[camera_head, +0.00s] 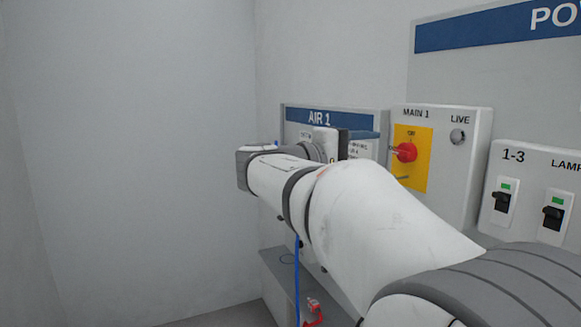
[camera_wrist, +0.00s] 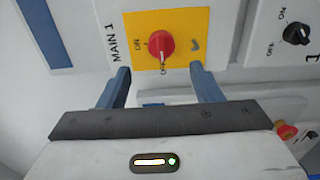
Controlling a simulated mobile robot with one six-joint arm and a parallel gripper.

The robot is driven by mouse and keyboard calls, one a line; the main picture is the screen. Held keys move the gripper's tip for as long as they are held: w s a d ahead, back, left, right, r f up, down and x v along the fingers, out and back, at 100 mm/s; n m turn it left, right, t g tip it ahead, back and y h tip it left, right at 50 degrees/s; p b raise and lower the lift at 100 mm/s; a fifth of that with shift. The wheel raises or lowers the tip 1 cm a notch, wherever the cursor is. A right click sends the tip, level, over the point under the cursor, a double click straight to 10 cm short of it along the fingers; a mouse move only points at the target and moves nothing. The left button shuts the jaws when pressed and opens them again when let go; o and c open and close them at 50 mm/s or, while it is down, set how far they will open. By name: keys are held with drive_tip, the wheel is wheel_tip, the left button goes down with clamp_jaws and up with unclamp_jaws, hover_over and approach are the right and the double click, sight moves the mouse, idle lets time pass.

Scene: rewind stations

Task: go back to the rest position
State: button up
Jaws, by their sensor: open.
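My gripper (camera_wrist: 161,76) is open and empty in the wrist view, with its two blue fingers apart. The red rotary knob (camera_wrist: 160,46) on a yellow plate (camera_wrist: 192,20) lies ahead of the gap between the fingertips. I cannot tell for sure how far off it is, but the fingers do not grip it. In the head view the red knob (camera_head: 404,152) shows on the MAIN 1 box (camera_head: 436,118). My white arm reaches across the head view toward the panels, and it hides most of the gripper there.
The AIR 1 panel (camera_head: 360,119) stands behind my arm. The 1-3 LAMP box (camera_head: 520,165) with black switches is to the right. A blue hose (camera_head: 297,275) and a red fitting (camera_head: 313,310) are below my arm. Bare wall (camera_head: 130,150) and open space lie left.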

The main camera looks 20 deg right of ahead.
drive_tip(key=s+a+f+y+p, duration=0.2)
drive_tip(key=s+a+f+y, duration=0.2)
drive_tip(key=f, duration=0.6)
drive_tip(key=s+a+f+t+y+p, duration=0.1)
drive_tip(key=s+a+f+y, duration=0.3)
drive_tip(key=a+f+y, duration=0.4)
drive_tip(key=s+a+f+t+y+p, duration=0.1)
drive_tip(key=s+a+f+y+p, duration=0.2)
drive_tip(key=a+f, duration=0.6)
wheel_tip(320, 180, down, 3)
drive_tip(key=s+y, duration=0.2)
drive_tip(key=y, duration=0.1)
drive_tip(key=shift+a+m, duration=0.15)
drive_tip(key=shift+m, duration=0.15)
drive_tip(key=shift+c, duration=0.5)
